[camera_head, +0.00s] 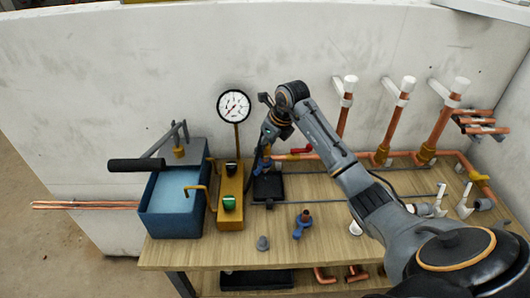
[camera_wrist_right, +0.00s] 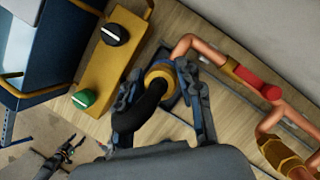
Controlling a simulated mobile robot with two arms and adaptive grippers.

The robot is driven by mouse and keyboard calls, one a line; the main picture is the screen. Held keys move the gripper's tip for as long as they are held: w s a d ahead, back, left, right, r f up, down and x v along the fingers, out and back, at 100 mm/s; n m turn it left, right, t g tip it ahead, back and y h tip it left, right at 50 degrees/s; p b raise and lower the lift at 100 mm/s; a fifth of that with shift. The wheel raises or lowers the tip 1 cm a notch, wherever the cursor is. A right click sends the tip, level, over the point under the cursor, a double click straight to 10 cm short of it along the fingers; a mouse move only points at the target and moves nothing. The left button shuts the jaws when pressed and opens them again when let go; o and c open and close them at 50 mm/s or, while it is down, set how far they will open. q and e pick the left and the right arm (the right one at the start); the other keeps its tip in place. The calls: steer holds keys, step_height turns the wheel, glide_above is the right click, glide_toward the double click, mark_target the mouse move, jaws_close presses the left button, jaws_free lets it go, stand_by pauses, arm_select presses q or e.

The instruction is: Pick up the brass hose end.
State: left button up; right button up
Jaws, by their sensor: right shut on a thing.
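My right gripper (camera_head: 266,158) reaches down over the back of the bench, just right of the yellow block. In the right wrist view its two fingers (camera_wrist_right: 166,88) stand on either side of the brass hose end (camera_wrist_right: 160,73) and are shut on it. A black hose (camera_wrist_right: 138,115) runs from the brass end back towards the wrist. A dark block (camera_head: 268,188) lies under the gripper; whether the hose end touches it I cannot tell. My left gripper is out of the head view; a small dark gripper (camera_wrist_right: 66,151) shows at the lower left of the wrist view, its jaw state unclear.
A blue tank (camera_head: 165,222) with a black-handled lever and a yellow block (camera_head: 231,217) with a gauge (camera_head: 234,107) stand left. Copper pipes with a red handle (camera_wrist_right: 257,83) run close on the right. A blue valve (camera_head: 301,227) and grey cap (camera_head: 262,243) lie in front.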

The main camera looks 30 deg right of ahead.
steer(key=s+a+r, duration=0.3)
steer(key=s+r, duration=0.3)
steer(key=r, duration=0.2)
steer(key=s+a+r, duration=0.3)
steer(key=s+r, duration=0.3)
steer(key=r, duration=0.2)
steer(key=shift+s+a, duration=0.15)
steer(key=shift+a, duration=0.25)
